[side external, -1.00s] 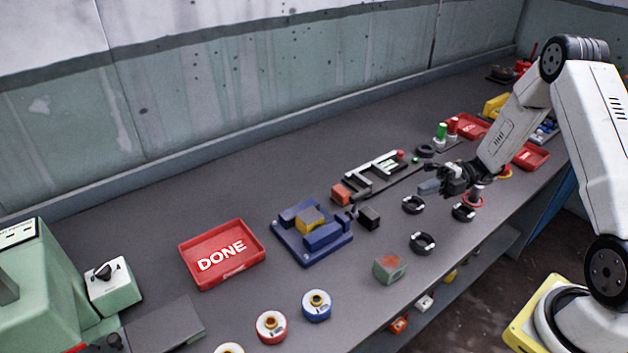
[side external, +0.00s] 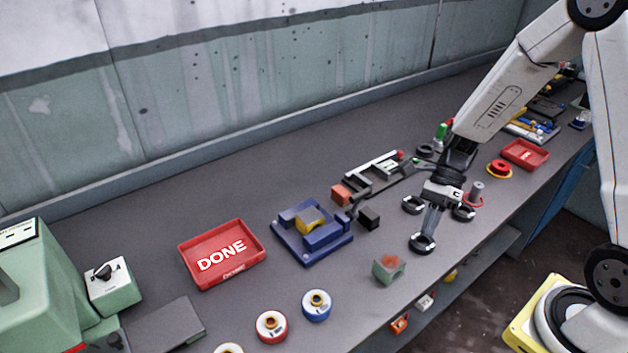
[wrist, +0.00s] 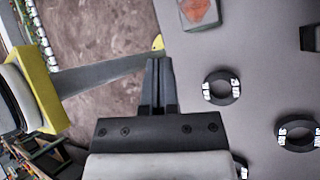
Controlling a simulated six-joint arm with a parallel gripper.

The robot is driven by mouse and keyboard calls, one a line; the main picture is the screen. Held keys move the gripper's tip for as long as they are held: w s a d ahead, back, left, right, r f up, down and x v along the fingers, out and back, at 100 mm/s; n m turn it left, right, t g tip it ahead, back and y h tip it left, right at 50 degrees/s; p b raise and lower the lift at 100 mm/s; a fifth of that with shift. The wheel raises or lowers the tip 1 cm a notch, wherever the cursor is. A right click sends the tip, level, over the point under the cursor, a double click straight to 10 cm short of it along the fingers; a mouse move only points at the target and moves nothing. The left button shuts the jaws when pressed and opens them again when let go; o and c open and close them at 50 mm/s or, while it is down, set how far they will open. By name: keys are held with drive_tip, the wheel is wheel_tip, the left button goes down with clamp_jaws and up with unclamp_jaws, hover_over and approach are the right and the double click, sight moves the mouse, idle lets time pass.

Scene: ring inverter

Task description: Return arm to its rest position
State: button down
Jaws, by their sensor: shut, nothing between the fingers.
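My gripper (side external: 430,234) points down over the front part of the bench (side external: 160,215), among the black rings, in the side view. In the wrist view its two fingers (wrist: 158,64) are together with nothing between them, near the bench's front edge. A black ring with white marks (side external: 421,245) lies just below the fingertips in the side view; another black ring (side external: 412,205) lies to the left of the gripper and a third (side external: 465,213) to its right. In the wrist view, rings lie to the right of the fingers (wrist: 221,87) and farther right (wrist: 297,135).
A green block with a reddish top (side external: 389,268) stands near the front edge. A blue fixture (side external: 330,243), a red DONE tray (side external: 253,267) and several coloured spools (side external: 316,305) are farther left. A grey post (side external: 477,190) and red trays (side external: 525,155) are at the right.

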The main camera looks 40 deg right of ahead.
drive_tip(key=r+n+t+h, duration=0.1)
drive_tip(key=n+h, duration=0.1)
drive_tip(key=n, duration=0.5)
drive_tip(key=a+r+n+t+h, duration=0.1)
drive_tip(key=n+t+h, duration=0.1)
drive_tip(key=n, duration=0.5)
drive_tip(key=s+a+r+n+t+h, duration=0.1)
drive_tip(key=r+n+t+h, duration=0.1)
drive_tip(key=n, duration=0.5)
drive_tip(key=shift+s+n+h, duration=0.1)
drive_tip(key=shift+n+h, duration=0.2)
drive_tip(key=shift+h, duration=0.4)
